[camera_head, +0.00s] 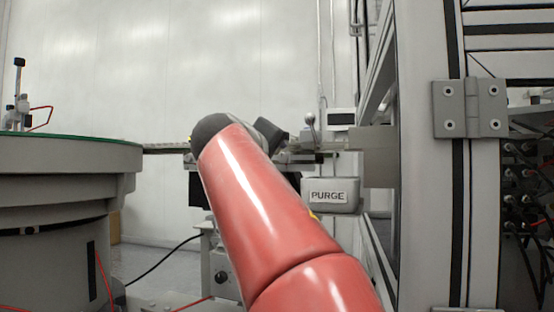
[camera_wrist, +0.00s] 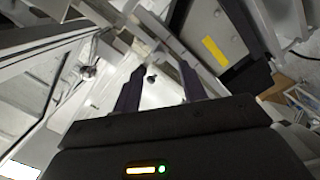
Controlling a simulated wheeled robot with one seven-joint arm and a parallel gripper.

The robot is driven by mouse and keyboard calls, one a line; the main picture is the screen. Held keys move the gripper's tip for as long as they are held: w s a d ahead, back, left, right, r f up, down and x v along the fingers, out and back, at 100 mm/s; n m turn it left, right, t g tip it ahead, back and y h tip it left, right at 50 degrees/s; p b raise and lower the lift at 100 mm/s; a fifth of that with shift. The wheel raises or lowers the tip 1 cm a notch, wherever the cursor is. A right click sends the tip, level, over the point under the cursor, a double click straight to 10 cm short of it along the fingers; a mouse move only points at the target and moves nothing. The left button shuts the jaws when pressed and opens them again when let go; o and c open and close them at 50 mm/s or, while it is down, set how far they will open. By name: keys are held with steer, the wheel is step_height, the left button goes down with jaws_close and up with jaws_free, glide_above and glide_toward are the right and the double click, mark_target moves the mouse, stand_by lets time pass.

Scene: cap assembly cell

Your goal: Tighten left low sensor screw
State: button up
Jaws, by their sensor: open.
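My gripper (camera_wrist: 162,70) is open in the wrist view, its two dark fingers apart with nothing held between them. A small dark knob-like screw (camera_wrist: 151,77) shows between the fingers, beyond their tips as far as I can tell. A second round metallic knob (camera_wrist: 88,72) is to the left of the fingers. I cannot tell for certain which of them is the left low sensor screw. In the head view my red arm reaches forward and hides the gripper and most of the mechanism behind it.
A grey PURGE box (camera_head: 328,196) hangs right of my arm. A ball-topped lever (camera_head: 309,121) stands above it. A large round table (camera_head: 60,153) is at the left, and a grey frame post (camera_head: 428,200) is close on the right.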

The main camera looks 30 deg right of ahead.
steer(key=v, duration=0.2)
steer(key=shift+s+a, duration=0.25)
steer(key=shift+a, duration=0.05)
